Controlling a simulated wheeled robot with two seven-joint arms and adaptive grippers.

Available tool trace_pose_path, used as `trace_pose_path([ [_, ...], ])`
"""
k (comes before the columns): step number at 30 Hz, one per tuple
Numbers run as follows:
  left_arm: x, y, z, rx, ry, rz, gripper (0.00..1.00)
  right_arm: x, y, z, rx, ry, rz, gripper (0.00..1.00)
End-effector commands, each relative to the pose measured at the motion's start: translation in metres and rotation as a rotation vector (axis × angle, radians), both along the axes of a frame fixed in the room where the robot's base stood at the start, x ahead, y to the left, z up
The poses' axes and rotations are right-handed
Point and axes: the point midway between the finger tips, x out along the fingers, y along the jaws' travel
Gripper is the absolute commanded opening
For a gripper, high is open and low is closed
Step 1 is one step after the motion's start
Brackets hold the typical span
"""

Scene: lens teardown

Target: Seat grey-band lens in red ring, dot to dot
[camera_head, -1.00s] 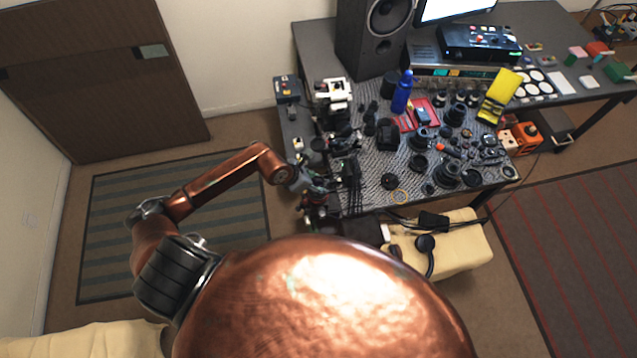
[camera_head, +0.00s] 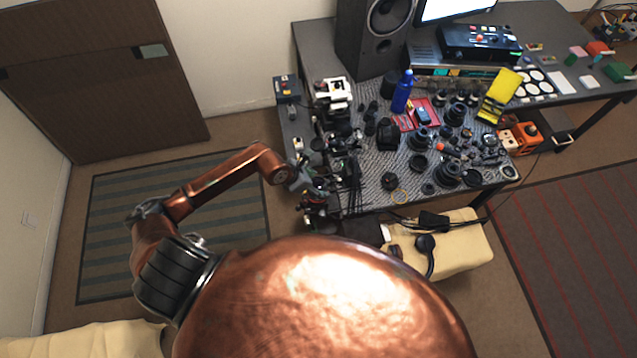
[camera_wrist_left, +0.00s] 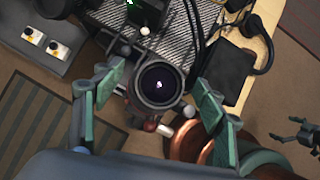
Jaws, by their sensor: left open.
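My left gripper (camera_head: 318,184) is at the left front corner of the workbench. In the left wrist view its green fingers (camera_wrist_left: 158,88) are spread wide, one on each side of a round dark lens-like part (camera_wrist_left: 160,82) with purplish glass. The fingers appear apart from it. I cannot tell whether this part is the grey-band lens or the red ring's assembly. No alignment dots can be made out. Several dark lens parts (camera_head: 447,174) lie on the bench mat. A dark claw-like shape (camera_wrist_left: 300,135) at the right edge of the wrist view may be my right gripper.
The workbench mat (camera_head: 366,193) is crowded with parts. A blue bottle (camera_head: 402,92), a red tray (camera_head: 405,122) and a yellow stand (camera_head: 499,96) stand behind. A cream bench (camera_head: 459,251) with headphones (camera_head: 426,246) is in front.

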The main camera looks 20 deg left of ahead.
Motion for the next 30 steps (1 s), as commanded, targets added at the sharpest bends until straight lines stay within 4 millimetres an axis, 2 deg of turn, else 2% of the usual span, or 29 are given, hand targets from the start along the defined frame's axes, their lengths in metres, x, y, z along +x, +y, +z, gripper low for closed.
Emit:
trace_pose_path([
  [5, -0.007, 0.007, 0.017, 0.002, -0.002, -0.001, 0.65, 0.0, 0.0, 0.0, 0.0, 0.0, 0.0, 1.0],
  [18, -0.043, 0.035, 0.087, 0.002, -0.002, -0.001, 0.65, 0.0, 0.0, 0.0, 0.0, 0.0, 0.0, 1.0],
  [24, -0.049, 0.038, 0.1, -0.001, -0.002, 0.0, 0.65, 0.0, 0.0, 0.0, 0.0, 0.0, 0.0, 1.0],
  [30, -0.05, 0.039, 0.101, -0.001, -0.002, 0.0, 0.65, 0.0, 0.0, 0.0, 0.0, 0.0, 0.0, 1.0],
])
